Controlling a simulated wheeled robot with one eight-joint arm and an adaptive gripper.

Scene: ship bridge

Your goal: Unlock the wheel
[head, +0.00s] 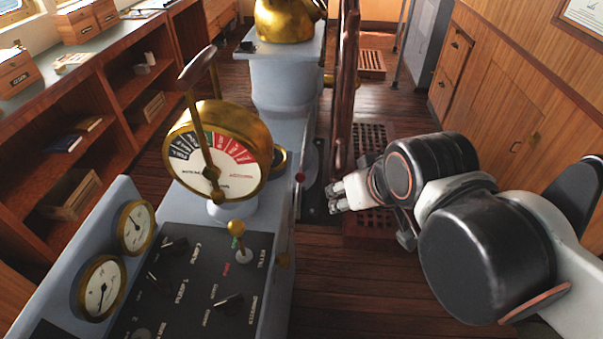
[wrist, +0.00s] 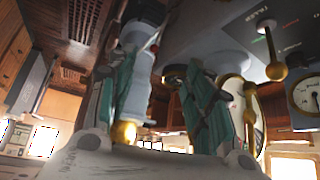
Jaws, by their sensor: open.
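The ship's wheel (head: 346,85) stands upright in the head view, seen nearly edge-on as a dark reddish-brown wooden rim. A small red knob (head: 300,178) sits by the side of the grey console, left of my gripper; whether it belongs to the wheel's lock I cannot tell. My gripper (head: 334,196) is open and empty, just below and beside the lower end of the wheel, its fingers pointing left toward the console. In the wrist view my gripper (wrist: 163,56) shows two teal-lined fingers spread apart with nothing held between them. No contact with the wheel or knob is visible.
The grey console (head: 277,240) with a brass telegraph dial (head: 217,155), gauges and a brass-knobbed lever (head: 238,235) stands left of my gripper. A grey pedestal (head: 288,85) rises behind. Wooden cabinets (head: 500,90) line the right. Open floor (head: 340,275) lies in front.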

